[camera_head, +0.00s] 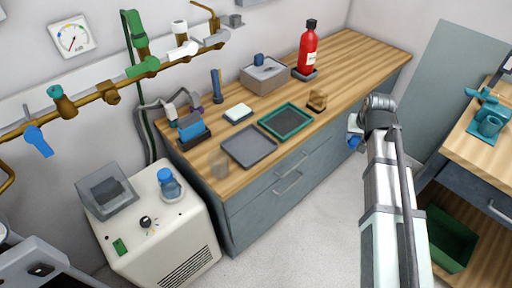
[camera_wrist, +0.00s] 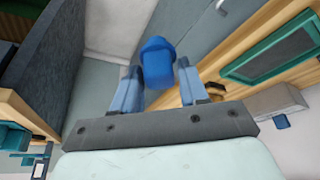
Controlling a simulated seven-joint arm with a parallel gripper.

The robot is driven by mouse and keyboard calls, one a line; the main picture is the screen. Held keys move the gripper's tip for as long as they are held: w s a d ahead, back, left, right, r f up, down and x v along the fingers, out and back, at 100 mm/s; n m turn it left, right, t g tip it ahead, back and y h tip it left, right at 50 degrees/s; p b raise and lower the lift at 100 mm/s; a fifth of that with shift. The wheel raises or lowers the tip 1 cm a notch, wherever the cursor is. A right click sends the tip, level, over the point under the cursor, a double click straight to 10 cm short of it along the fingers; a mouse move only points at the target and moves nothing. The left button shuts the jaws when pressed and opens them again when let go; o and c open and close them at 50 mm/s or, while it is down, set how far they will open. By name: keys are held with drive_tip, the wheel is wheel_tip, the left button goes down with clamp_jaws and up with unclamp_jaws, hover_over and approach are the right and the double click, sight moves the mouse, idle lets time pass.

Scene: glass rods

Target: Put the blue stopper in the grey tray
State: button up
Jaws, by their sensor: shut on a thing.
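The blue stopper (camera_wrist: 158,62) is held between the two fingers of my gripper (camera_wrist: 157,85) in the wrist view. In the head view the stopper (camera_head: 354,142) shows as a small blue shape at the end of my arm, in the air off the front edge of the wooden counter. My gripper (camera_head: 355,130) is mostly hidden there by my own arm. The grey tray (camera_head: 248,146) lies flat on the counter to the left of my gripper, and it looks empty.
A green-rimmed tray (camera_head: 286,121) lies right beside the grey tray. A wooden block (camera_head: 317,100), a white-topped dish (camera_head: 238,113), a grey box (camera_head: 265,75) and a red bottle (camera_head: 308,48) stand around them.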

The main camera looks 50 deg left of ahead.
drive_tip(key=s+a+r+n, duration=0.1)
drive_tip(key=s+a, duration=0.4)
drive_tip(key=a, duration=0.2)
drive_tip(key=s+a+r+n+g+y, duration=0.1)
drive_tip(key=s+a+n, duration=0.1)
drive_tip(key=s+a, duration=0.3)
drive_tip(key=a, duration=0.3)
drive_tip(key=shift+s+r, duration=0.2)
drive_tip(key=shift+s, duration=0.05)
drive_tip(key=s+a+r+n, duration=0.1)
drive_tip(key=s+a+n, duration=0.1)
drive_tip(key=s+a, duration=0.2)
drive_tip(key=s+a+n+g, duration=0.1)
drive_tip(key=s+a, duration=0.3)
drive_tip(key=s+a+r+n, duration=0.1)
drive_tip(key=s+a+n, duration=0.1)
drive_tip(key=s+a, duration=0.2)
drive_tip(key=shift+r+n+g+y, duration=0.3)
drive_tip(key=shift+r+g+y, duration=0.05)
drive_tip(key=shift+g+y, duration=0.05)
clamp_jaws()
drive_tip(key=shift+s+f+n+g, duration=0.15)
drive_tip(key=shift+f+n+g, duration=0.15)
drive_tip(key=shift+f, duration=1.3)
drive_tip(key=shift+s+f+n+g, duration=0.1)
drive_tip(key=shift+f+n+g, duration=0.25)
drive_tip(key=shift+f, duration=1.25)
drive_tip(key=shift+s+f+n+g, duration=0.15)
drive_tip(key=shift+f+n, duration=0.3)
drive_tip(key=shift+f, duration=1.15)
